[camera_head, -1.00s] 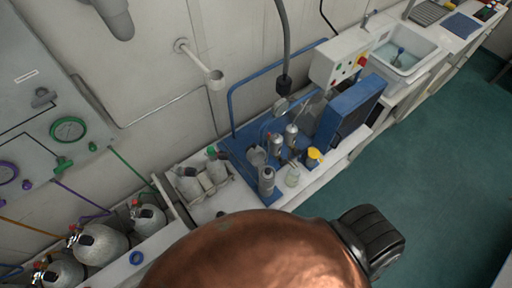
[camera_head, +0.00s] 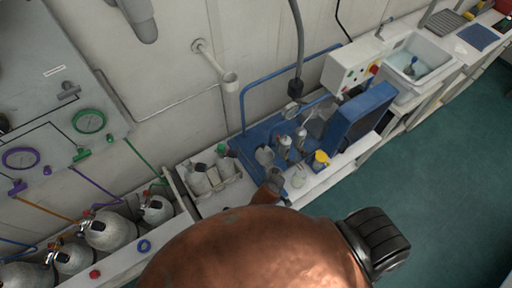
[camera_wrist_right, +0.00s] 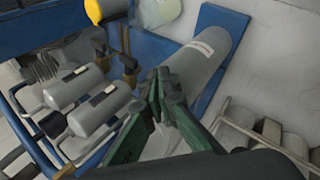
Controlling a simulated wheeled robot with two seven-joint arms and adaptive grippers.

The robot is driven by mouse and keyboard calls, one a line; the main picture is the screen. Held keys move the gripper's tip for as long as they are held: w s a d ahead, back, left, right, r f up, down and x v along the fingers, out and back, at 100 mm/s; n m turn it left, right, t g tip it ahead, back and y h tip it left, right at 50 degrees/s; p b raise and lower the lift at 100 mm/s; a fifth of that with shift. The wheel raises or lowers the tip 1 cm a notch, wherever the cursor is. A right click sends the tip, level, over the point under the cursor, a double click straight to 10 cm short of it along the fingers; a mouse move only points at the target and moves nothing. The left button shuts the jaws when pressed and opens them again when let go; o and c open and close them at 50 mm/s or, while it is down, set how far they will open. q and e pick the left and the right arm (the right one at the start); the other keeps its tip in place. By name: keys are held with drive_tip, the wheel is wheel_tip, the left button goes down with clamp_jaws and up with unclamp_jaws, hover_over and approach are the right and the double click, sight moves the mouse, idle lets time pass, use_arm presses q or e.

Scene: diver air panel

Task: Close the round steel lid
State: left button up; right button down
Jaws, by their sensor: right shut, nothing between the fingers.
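A round grey steel piece (camera_head: 264,155), which looks like the lid, sits at the left of the blue frame in the head view. It is too small to tell how far it stands open. In the right wrist view my right gripper (camera_wrist_right: 160,90) is shut and empty. It is over the blue frame, beside a large grey cylinder (camera_wrist_right: 203,57) with a white label. A pale surface (camera_wrist_right: 158,146) shows behind the fingers; I cannot tell whether it is the lid or whether they touch it. My left gripper is not in view.
Two steel cylinders (camera_wrist_right: 75,88) lie left of the fingers in the wrist view. A yellow-capped part (camera_head: 320,158) and a clear jar (camera_head: 298,178) stand at the frame's front. A crate of bottles (camera_head: 222,190) is to the left. A blue box (camera_head: 357,115) rises on the right.

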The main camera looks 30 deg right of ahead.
drive_tip(key=w+a+r+n+t+h, duration=0.2)
drive_tip(key=w+a+r, duration=0.2)
drive_tip(key=w+r, duration=0.1)
drive_tip(key=n+t+h, duration=0.1)
drive_tip(key=n+t, duration=0.3)
drive_tip(key=n, duration=0.1)
approach(256, 153)
drive_tip(key=w+a+r, duration=0.2)
drive_tip(key=w+r, duration=0.1)
drive_tip(key=w+d, duration=0.1)
drive_tip(key=d, duration=0.1)
drive_tip(key=w+d+f+p, duration=0.1)
drive_tip(key=w+d, duration=0.1)
drive_tip(key=d, duration=0.1)
drive_tip(key=w+d+p, duration=0.1)
drive_tip(key=d, duration=0.1)
drive_tip(key=shift+w+d+f, duration=0.3)
drive_tip(key=shift+d+f, duration=0.1)
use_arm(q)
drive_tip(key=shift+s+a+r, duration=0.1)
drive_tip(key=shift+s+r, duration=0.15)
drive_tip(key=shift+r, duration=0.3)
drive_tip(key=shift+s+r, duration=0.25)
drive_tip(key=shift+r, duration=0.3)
use_arm(e)
drive_tip(key=shift+s+d, duration=0.15)
